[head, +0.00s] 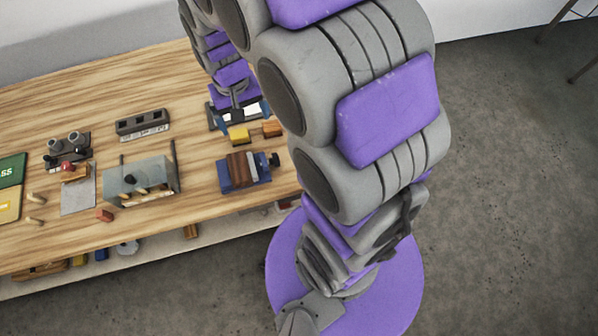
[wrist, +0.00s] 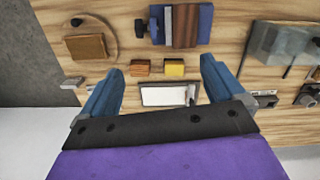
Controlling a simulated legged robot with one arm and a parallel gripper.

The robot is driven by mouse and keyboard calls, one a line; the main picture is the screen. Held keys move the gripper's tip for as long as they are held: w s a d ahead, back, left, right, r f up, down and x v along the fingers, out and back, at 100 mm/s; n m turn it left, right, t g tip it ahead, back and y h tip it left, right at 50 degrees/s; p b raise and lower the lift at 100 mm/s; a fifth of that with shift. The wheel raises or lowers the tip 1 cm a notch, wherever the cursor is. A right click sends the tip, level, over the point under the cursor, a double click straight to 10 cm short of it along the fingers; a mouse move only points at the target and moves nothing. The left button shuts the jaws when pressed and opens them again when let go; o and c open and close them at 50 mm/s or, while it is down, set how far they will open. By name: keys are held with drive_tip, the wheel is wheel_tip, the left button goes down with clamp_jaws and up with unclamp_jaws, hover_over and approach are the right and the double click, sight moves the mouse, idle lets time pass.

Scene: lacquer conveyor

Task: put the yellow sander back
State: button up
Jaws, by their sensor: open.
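The yellow sander (head: 238,135) is a small yellow block on the wooden bench, near its right end. In the wrist view the yellow sander (wrist: 174,68) lies beside a similar orange-brown block (wrist: 139,68), with a small gap between them. A white, dark-edged tray (wrist: 168,94) lies on the bench just nearer to my gripper than the two blocks. My gripper (wrist: 162,76) is open and empty, its blue fingers spread wide to either side of the blocks and tray. In the head view my gripper (head: 238,108) is just behind the sander; its height above the bench is hard to judge.
A blue vise (wrist: 185,25) holding brown wood stands beyond the blocks. A round board with a brown block (wrist: 87,46) lies left in the wrist view. A grey metal box (head: 140,180) with tools and a dark three-hole block (head: 142,121) stand farther left on the bench.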

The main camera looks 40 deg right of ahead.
drive_tip(key=s+r+n, duration=0.1)
drive_tip(key=s+r, duration=0.3)
drive_tip(key=s, duration=0.7)
drive_tip(key=s+r+n+g, duration=0.1)
drive_tip(key=s+r, duration=0.2)
drive_tip(key=s, duration=0.8)
drive_tip(key=shift+s+d+r, duration=0.15)
drive_tip(key=shift+d+r, duration=0.2)
